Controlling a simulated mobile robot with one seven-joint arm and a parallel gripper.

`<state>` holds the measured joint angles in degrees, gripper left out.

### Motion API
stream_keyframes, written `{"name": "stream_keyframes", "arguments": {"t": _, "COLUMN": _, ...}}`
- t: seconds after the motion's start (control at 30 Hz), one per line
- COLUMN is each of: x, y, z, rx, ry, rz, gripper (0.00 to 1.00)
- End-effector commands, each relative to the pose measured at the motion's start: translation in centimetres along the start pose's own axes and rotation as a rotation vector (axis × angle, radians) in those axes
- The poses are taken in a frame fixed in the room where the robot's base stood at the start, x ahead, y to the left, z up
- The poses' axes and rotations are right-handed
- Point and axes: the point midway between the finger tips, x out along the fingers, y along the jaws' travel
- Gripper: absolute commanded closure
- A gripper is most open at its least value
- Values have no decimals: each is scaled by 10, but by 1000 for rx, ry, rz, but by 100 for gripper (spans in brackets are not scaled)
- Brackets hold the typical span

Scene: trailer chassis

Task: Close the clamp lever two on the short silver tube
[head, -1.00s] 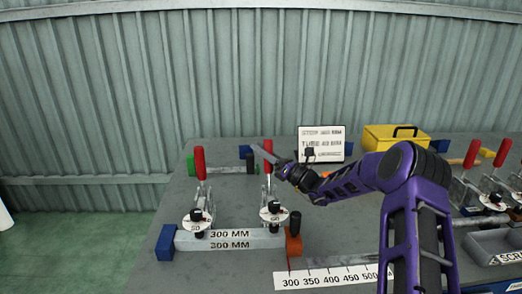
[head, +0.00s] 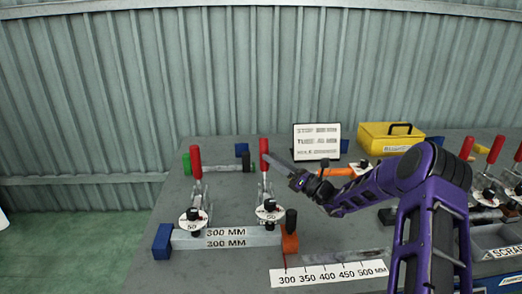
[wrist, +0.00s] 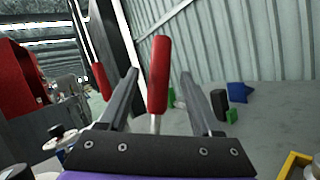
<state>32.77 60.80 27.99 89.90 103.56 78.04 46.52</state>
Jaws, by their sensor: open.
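The short silver tube (head: 216,243), marked 300 MM, lies along the bench's near left part between a blue block (head: 162,242) and an orange block (head: 290,243). Two clamps stand at it, each with an upright red-handled lever: the left lever (head: 195,161) and the right lever (head: 264,151). Each has a round white disc at its foot. My gripper (head: 268,157) is open at the right lever's handle. In the wrist view the red handle (wrist: 158,76) stands between my open fingers (wrist: 160,76), with a visible gap on both sides.
Another red handle (wrist: 102,80) shows left in the wrist view. A white sign (head: 317,142) and yellow toolbox (head: 390,137) stand at the back. A ruler strip (head: 330,274) lies in front. More red-levered clamps (head: 494,150) stand at the right.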

Motion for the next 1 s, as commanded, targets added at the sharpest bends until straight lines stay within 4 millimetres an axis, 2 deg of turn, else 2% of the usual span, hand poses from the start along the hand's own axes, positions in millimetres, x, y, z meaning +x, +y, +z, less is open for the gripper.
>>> {"name": "stream_keyframes", "arguments": {"t": 0.03, "x": -14, "y": -1, "z": 1, "rx": 1, "ry": 0, "rz": -5, "gripper": 34}}
{"name": "stream_keyframes", "arguments": {"t": 0.2, "x": -55, "y": 0, "z": 1, "rx": 2, "ry": -2, "rz": -4, "gripper": 34}}
{"name": "stream_keyframes", "arguments": {"t": 0.43, "x": -94, "y": -1, "z": 0, "rx": 0, "ry": 0, "rz": -3, "gripper": 34}}
{"name": "stream_keyframes", "arguments": {"t": 0.67, "x": -107, "y": 0, "z": 0, "rx": 0, "ry": 0, "rz": 1, "gripper": 34}}
{"name": "stream_keyframes", "arguments": {"t": 0.93, "x": -107, "y": 1, "z": 0, "rx": -2, "ry": 2, "rz": 2, "gripper": 34}}
{"name": "stream_keyframes", "arguments": {"t": 1.0, "x": -102, "y": 6, "z": 0, "rx": -18, "ry": 22, "rz": 15, "gripper": 34}}
